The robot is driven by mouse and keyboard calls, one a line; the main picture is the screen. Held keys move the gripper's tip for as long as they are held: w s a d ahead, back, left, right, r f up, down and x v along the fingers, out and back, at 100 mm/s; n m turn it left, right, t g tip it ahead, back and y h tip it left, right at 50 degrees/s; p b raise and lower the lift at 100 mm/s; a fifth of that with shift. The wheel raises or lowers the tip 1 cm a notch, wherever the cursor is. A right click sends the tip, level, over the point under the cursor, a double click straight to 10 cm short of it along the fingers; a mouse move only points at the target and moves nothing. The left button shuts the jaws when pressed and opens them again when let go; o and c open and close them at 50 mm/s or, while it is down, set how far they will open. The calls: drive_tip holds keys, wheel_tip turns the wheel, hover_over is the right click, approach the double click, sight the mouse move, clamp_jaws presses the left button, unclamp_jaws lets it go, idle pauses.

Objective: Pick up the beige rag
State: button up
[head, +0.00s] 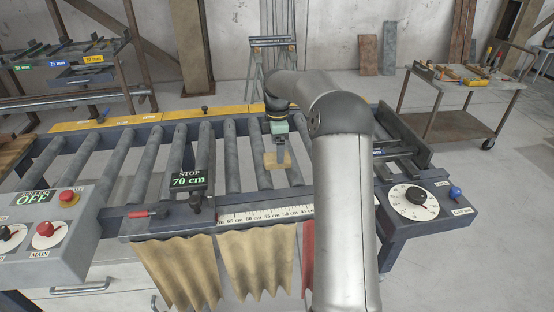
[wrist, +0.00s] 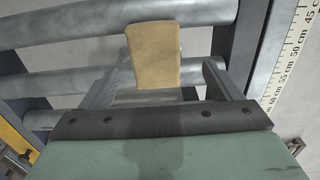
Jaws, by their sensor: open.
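Two beige cloths hang in folds from the conveyor's front edge in the head view, one at left (head: 180,270) and one in the middle (head: 258,268). I cannot tell which is the task's rag. A smooth tan piece (head: 279,160) shows below my gripper (head: 277,146), over the rollers. In the wrist view the same tan piece (wrist: 153,55) appears between and beyond the fingers of my open gripper (wrist: 161,70), with gaps at both sides. It looks flat and tapered; whether it is cloth or touches the rollers is unclear.
The grey roller conveyor (head: 233,158) lies under my gripper. A stop block (head: 188,182) reading 70 cm and a ruler (head: 265,214) line its front. A red cloth (head: 308,255) hangs partly behind my arm. A control box (head: 52,235) stands at left, a dial (head: 413,202) at right.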

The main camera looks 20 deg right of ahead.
drive_tip(key=shift+w+f+p, duration=0.15)
drive_tip(key=shift+f+p, duration=0.15)
drive_tip(key=shift+f, duration=0.85)
drive_tip(key=shift+w+f+p, duration=0.1)
drive_tip(key=shift+f+p, duration=0.2)
drive_tip(key=shift+f, duration=0.8)
drive_tip(key=shift+c, duration=0.4)
drive_tip(key=c, duration=1)
